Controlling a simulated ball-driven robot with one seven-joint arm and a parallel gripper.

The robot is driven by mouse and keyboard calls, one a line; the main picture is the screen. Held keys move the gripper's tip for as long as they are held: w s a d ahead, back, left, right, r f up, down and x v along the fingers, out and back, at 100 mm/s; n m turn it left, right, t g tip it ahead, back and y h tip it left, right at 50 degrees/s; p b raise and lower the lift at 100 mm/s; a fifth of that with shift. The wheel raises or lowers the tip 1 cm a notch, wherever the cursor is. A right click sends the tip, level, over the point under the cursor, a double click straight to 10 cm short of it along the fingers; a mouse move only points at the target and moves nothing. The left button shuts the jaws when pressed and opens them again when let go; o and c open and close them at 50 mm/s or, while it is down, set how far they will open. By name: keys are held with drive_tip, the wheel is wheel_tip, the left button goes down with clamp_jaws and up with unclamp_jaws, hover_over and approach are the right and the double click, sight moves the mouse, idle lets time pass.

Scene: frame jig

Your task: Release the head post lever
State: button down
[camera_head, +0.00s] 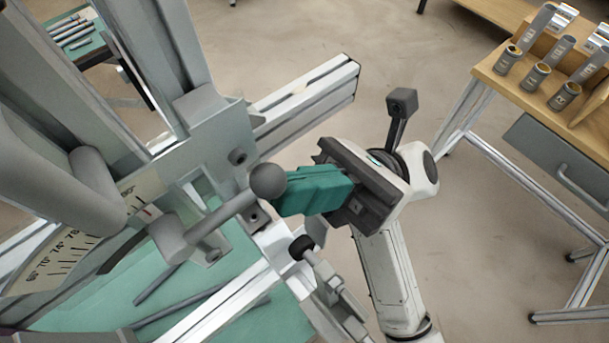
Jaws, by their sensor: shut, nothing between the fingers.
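A grey lever (220,221) with a round ball knob (268,182) sticks out from the jig's clamp, which I take for the head post lever. It points up and to the right from a thick hub at its lower left. My gripper (283,196) has teal fingers that are shut with nothing between them. The fingertips are just right of the ball knob and partly behind it in this view. I cannot tell whether they touch it. The angle scale (70,250) with degree marks lies left of the lever's hub.
A smaller black knob (301,247) on a toggle clamp sits below my fingers. The jig's aluminium rail (305,105) extends behind. A workbench (510,92) with grey cylinders stands at right. A tray of tools (78,38) is at upper left. Open floor lies between.

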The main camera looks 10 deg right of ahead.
drive_tip(key=shift+s+a+r+n+t+h+b, duration=0.1)
drive_tip(key=shift+r+n+t+h+b, duration=0.25)
drive_tip(key=shift+r+h+b, duration=0.65)
drive_tip(key=shift+a+r+n+t+h+b, duration=0.15)
drive_tip(key=shift+r+t+h+b, duration=0.4)
drive_tip(key=shift+r+h, duration=0.75)
drive_tip(key=shift+r, duration=0.2)
drive_tip(key=shift+d, duration=0.1)
